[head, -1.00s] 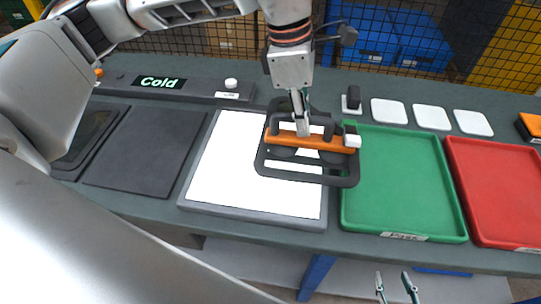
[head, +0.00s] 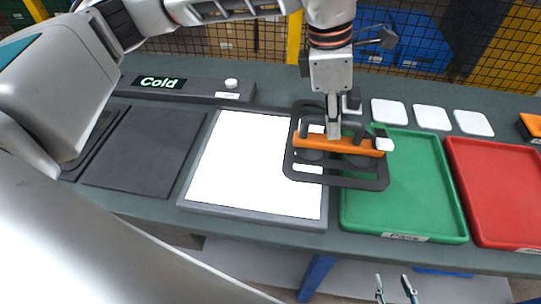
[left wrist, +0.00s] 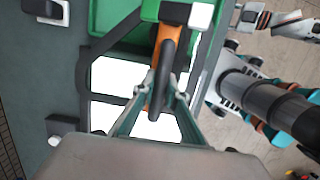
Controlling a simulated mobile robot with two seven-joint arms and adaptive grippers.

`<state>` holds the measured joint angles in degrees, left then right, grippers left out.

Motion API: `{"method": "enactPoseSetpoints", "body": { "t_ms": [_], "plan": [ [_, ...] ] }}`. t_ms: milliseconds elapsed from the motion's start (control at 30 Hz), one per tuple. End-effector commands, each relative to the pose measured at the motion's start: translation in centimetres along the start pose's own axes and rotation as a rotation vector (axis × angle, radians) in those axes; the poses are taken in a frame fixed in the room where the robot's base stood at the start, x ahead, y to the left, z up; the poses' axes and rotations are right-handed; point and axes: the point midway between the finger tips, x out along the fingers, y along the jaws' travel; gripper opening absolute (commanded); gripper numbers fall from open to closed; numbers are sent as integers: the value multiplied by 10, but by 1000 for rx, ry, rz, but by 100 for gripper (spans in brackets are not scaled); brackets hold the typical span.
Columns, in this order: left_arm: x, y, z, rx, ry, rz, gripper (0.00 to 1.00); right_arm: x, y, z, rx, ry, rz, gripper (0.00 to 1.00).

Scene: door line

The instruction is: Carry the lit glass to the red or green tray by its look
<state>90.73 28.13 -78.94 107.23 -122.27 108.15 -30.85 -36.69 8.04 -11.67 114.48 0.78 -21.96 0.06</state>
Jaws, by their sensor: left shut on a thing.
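My left gripper (head: 333,132) is shut on the dark handle of a suction lifter with an orange bar (head: 312,141). Below the lifter is a pane of glass with a dark border (head: 345,182), its see-through middle partly hidden by the lifter. The pane overlaps the right part of the lit white panel (head: 250,165) and the left part of the green tray (head: 410,190). Its height above them is hard to tell. The lifter's dark handle also shows in the left wrist view (left wrist: 165,75). The red tray (head: 505,190) is at the far right. My right gripper (head: 395,288) is open and empty at the bottom edge.
A control box with a "Cold" display (head: 160,82) and a white knob stands behind the panel. A dark plate (head: 145,150) lies left of it. Several white squares (head: 390,112) lie behind the trays. A mesh fence (head: 240,38) is at the back.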

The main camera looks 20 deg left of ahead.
Motion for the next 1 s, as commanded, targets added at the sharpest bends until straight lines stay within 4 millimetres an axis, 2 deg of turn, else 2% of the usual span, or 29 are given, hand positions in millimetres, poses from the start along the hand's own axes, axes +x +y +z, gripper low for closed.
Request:
{"method": "enactPoseSetpoints", "body": {
  "t_ms": [1000],
  "plan": [
    [19, 3, 107, 1, -3, 3, 0, 0, 1, -6, -1, 7, 1, 40]
  ]
}}
